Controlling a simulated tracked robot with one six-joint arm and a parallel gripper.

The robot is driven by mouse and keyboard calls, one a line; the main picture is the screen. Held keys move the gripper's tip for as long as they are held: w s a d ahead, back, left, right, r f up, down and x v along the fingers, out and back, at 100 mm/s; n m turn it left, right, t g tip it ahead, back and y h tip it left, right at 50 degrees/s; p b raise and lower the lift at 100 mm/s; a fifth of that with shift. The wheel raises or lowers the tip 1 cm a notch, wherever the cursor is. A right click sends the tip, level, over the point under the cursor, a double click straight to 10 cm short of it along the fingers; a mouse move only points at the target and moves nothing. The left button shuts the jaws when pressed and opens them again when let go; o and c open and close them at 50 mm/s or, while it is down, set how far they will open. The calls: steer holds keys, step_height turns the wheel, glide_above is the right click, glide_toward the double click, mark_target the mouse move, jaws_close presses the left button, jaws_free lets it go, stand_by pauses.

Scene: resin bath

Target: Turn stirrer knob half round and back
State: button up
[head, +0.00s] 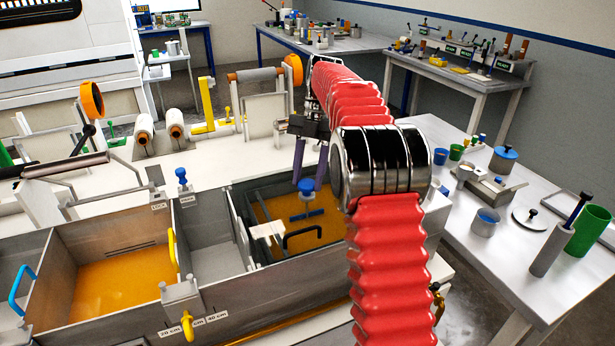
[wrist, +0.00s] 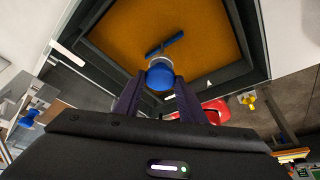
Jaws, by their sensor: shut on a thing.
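The blue round stirrer knob (head: 306,186) sits over the right-hand bath of orange resin (head: 268,211). My gripper (head: 309,178) reaches down from above, its two dark purple fingers on either side of the knob. In the wrist view, the knob (wrist: 160,74) lies between the fingertips, and my gripper (wrist: 159,84) is shut on it. A blue stirrer bar (head: 307,214) shows below the knob at the resin; it also shows in the wrist view (wrist: 165,45), slanting up to the right. The stirrer's shaft is mostly hidden.
A black handle (head: 302,237) stands in front of the stirrer. A second blue knob (head: 181,177) stands left of the right bath. A left bath (head: 110,246) also holds orange resin. The side table (head: 490,262) at right carries pots, cups and a green cylinder.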

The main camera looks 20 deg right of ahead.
steer(key=o, duration=1)
